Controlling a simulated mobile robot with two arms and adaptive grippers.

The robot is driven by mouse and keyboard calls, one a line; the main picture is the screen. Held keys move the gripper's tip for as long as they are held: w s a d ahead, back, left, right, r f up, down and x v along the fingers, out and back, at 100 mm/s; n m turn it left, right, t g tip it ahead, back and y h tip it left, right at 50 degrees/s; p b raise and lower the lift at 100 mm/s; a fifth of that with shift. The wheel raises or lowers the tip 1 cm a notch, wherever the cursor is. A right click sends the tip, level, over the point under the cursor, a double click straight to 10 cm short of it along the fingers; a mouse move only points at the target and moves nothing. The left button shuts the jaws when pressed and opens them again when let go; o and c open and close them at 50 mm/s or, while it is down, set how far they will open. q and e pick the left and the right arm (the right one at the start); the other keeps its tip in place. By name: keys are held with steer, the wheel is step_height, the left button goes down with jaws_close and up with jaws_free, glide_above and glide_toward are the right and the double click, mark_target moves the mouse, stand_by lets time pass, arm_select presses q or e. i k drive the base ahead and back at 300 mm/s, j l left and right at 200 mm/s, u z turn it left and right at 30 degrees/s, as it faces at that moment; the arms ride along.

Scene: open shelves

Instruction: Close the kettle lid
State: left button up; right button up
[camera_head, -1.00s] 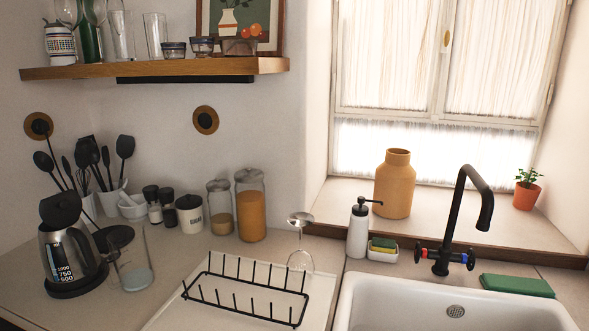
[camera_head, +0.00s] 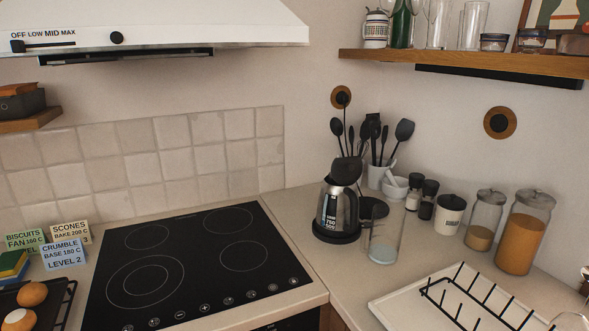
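The kettle (camera_head: 337,209) stands on its black base on the counter in the corner, right of the hob. It has a steel body with a dark window and white markings. Its black lid (camera_head: 346,171) is tilted up, standing open above the body. Neither of my grippers shows in the head view.
A glass jug (camera_head: 383,241) stands close in front of the kettle at its right. A pot of dark utensils (camera_head: 380,176) is behind it. The black hob (camera_head: 190,262) lies to the left. A dish rack (camera_head: 470,300) and jars (camera_head: 523,232) are to the right. A shelf (camera_head: 450,62) hangs above.

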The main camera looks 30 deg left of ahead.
mark_target(345, 171)
steer(key=u, duration=0.7)
steer(key=k+j, duration=0.1)
steer(key=k, duration=0.2)
